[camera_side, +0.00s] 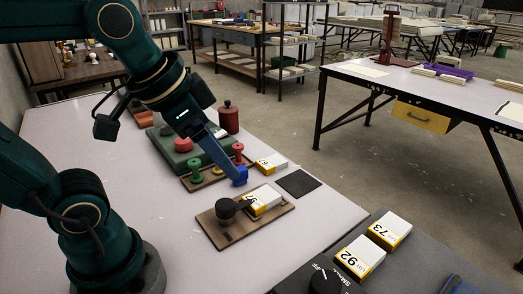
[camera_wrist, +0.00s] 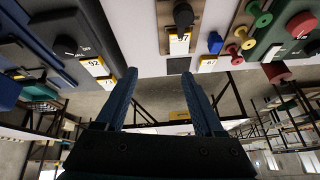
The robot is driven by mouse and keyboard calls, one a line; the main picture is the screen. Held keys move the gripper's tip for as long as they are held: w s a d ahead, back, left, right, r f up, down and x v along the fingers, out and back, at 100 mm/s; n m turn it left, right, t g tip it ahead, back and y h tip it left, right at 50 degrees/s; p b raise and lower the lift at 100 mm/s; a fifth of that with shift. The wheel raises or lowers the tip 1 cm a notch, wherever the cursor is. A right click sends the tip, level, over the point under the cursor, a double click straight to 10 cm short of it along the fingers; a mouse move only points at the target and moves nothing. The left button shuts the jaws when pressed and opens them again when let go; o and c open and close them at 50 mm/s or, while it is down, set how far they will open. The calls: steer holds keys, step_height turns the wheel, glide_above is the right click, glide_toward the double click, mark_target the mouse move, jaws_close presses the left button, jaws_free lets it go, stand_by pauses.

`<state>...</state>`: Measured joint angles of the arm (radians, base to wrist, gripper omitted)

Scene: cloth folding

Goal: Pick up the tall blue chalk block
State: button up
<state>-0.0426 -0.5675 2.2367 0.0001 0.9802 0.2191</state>
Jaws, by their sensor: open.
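The blue chalk block (camera_side: 240,176) stands at the edge of the brown wooden tray of green and red spools. It also shows in the wrist view (camera_wrist: 215,43), up and to the right of the fingers. My gripper (camera_side: 235,179) has long blue fingers pointing down and to the right, their tips overlapping the block in the side view. In the wrist view my gripper (camera_wrist: 158,74) has its two fingers spread with nothing between them, and the block lies outside the right finger. Whether a finger touches it, I cannot tell.
Near the block are a spool tray (camera_side: 206,181), a white-yellow box (camera_side: 271,163), a black square pad (camera_side: 298,183) and a wooden board (camera_side: 228,234) with a black knob. A red canister (camera_side: 228,118) stands behind. The front left white tabletop (camera_side: 165,240) is clear.

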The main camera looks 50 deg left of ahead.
steer(key=w+a+g, duration=0.1)
steer(key=w+a, duration=0.2)
steer(key=w, duration=0.3)
steer(key=g, duration=0.3)
glide_toward(239, 169)
steer(key=w+d, duration=0.2)
steer(key=shift+n+g, duration=0.7)
steer(key=shift+g, duration=0.1)
steer(key=f, duration=0.2)
steer(key=a+f, duration=0.2)
steer(key=f, duration=0.1)
steer(key=shift+s+a+f, duration=0.15)
steer(key=shift+s+f, duration=0.15)
steer(key=shift+f, duration=2.3)
jaws_close()
